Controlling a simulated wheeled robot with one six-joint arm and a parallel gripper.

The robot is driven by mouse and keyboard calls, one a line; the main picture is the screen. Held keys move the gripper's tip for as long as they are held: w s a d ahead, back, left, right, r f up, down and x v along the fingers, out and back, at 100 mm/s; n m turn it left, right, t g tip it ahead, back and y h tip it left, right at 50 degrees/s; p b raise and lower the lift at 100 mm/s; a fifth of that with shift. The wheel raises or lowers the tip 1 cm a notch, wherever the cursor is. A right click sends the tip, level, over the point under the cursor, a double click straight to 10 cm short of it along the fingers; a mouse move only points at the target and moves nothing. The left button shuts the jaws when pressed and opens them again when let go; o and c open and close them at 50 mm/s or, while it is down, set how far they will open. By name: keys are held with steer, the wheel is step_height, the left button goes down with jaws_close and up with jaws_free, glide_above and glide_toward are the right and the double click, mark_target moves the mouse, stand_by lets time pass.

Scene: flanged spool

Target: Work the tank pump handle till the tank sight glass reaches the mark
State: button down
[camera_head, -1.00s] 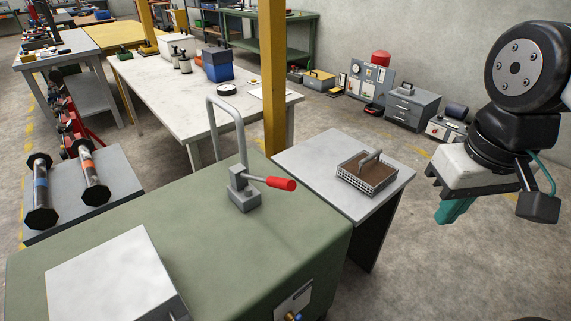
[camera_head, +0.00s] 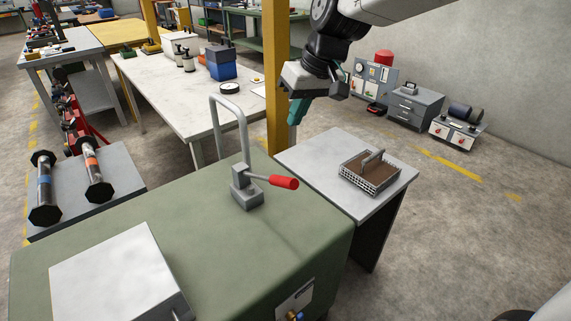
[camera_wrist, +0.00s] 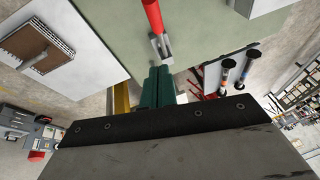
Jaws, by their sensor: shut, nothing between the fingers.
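The pump handle, a red grip (camera_head: 284,182) on a short grey lever, sticks out to the right of a grey pump block (camera_head: 245,192) with a bent pipe. The pump stands on the green tank top (camera_head: 200,240). In the wrist view the red grip (camera_wrist: 153,15) is at the top centre, beyond my fingertips. My gripper (camera_head: 296,113), with teal fingers, hangs above and behind the handle in the head view, apart from it. The teal fingers (camera_wrist: 158,84) are shut and empty. I cannot make out a sight glass or its mark.
A grey side table (camera_head: 325,160) right of the tank holds a wire basket (camera_head: 370,172). A yellow post (camera_head: 275,80) stands behind the pump. A light metal box (camera_head: 110,275) sits on the tank.

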steer(key=shift+s+d+f+x, duration=0.2)
steer(key=shift+s+x, duration=0.2)
steer(key=shift+x, duration=1.75)
steer(key=shift+s+d+f+x, duration=0.15)
steer(key=shift+s+x, duration=0.25)
steer(key=shift+x, duration=1.75)
steer(key=shift+s+d+f+x, duration=0.1)
steer(key=shift+s+d+x, duration=0.25)
steer(key=shift+x, duration=1.75)
steer(key=shift+s+a, duration=0.1)
steer(key=shift+s+f, duration=0.1)
